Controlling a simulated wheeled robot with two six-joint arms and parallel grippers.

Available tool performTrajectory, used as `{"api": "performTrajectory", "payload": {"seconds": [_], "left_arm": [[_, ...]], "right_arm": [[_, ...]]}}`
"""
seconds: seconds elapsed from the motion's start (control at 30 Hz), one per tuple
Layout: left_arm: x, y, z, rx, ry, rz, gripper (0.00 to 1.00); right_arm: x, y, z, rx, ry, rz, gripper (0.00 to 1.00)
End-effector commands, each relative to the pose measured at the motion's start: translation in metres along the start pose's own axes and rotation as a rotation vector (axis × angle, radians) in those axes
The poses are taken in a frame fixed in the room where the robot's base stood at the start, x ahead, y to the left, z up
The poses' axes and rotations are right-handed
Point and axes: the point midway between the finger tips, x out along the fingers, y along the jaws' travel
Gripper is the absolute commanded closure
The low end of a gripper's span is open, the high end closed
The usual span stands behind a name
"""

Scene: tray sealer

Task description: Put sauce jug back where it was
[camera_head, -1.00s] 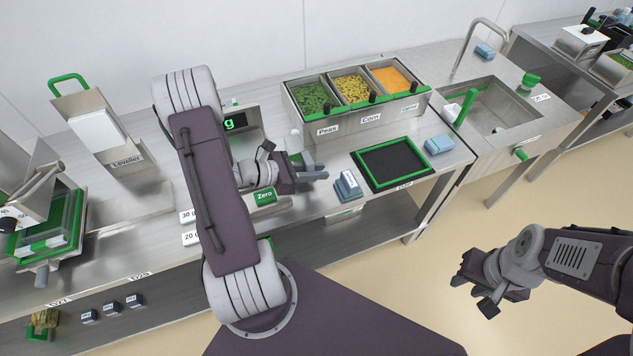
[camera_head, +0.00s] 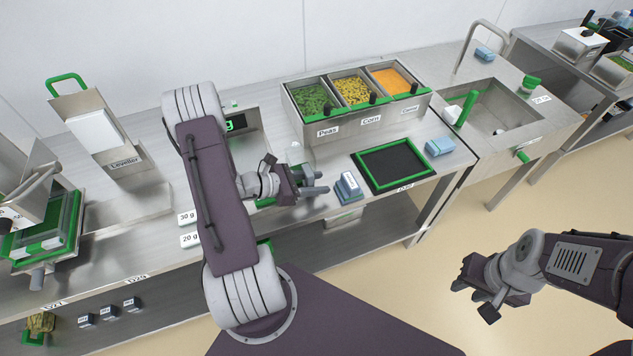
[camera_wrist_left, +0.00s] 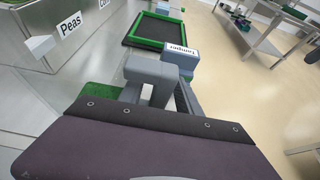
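I cannot identify the sauce jug with certainty.
Bins of peas, corn and carrots (camera_head: 358,118) stand behind. A green-rimmed black mat (camera_head: 393,165) lies to the right, beside a blue block (camera_head: 440,147). The sink (camera_head: 500,112) is further right.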

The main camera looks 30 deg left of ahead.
Motion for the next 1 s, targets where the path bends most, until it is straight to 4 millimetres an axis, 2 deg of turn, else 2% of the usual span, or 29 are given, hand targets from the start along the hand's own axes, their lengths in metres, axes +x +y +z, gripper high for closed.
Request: {"api": "performTrajectory", "payload": {"seconds": [0.23,0.37,0.8,1.0], "left_arm": [[0.0,0.0,0.001,0.0,0.0,0.0,0.6],[-0.005,0.0,0.011,0.001,0.0,0.0,0.6],[-0.087,0.002,0.007,0.001,0.001,0.006,0.6],[-0.115,0.001,0.007,0.002,0.0,0.004,0.6]], "right_arm": [[-0.001,0.0,0.0,0.0,0.0,0.0,0.68],[-0.011,0.0,-0.001,0.0,0.0,0.0,0.68],[-0.013,0.0,-0.001,0.0,0.0,0.0,0.68],[-0.016,0.0,-0.002,0.0,0.0,0.0,0.68]]}}
